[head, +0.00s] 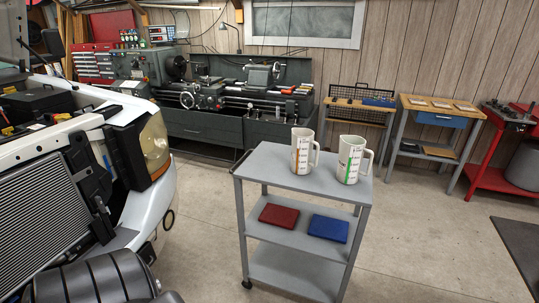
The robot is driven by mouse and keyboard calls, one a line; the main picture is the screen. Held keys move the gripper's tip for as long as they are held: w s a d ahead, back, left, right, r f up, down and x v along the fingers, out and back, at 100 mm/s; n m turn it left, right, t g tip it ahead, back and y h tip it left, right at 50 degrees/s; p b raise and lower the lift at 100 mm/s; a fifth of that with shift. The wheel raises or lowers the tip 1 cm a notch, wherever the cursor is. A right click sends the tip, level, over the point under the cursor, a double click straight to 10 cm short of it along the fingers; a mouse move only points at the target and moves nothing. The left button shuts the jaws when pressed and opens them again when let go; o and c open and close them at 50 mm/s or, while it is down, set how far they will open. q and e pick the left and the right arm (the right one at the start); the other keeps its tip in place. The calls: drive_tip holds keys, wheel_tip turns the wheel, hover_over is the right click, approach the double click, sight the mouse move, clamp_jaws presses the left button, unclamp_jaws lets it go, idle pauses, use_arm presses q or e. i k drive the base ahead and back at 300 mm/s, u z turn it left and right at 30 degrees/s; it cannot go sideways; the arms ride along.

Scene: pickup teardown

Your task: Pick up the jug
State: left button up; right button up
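Two white measuring jugs with handles on their right sides stand upright on the top shelf of a grey cart (270,172). The left jug (301,152) has orange-brown markings on its side. The right jug (349,160) has a green stripe and stands a little nearer to me. The two jugs are apart, with a small gap between them. Neither of my grippers shows in the head view, and nothing touches the jugs.
A red flat item (279,215) and a blue one (328,228) lie on the cart's middle shelf. A pickup with its front opened (75,170) fills the left. A lathe (230,95) and workbenches line the back wall. The floor (430,230) right of the cart is clear.

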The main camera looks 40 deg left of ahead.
sight(302, 141)
drive_tip(key=u, duration=0.2)
drive_tip(key=i, duration=1)
drive_tip(key=z, duration=0.05)
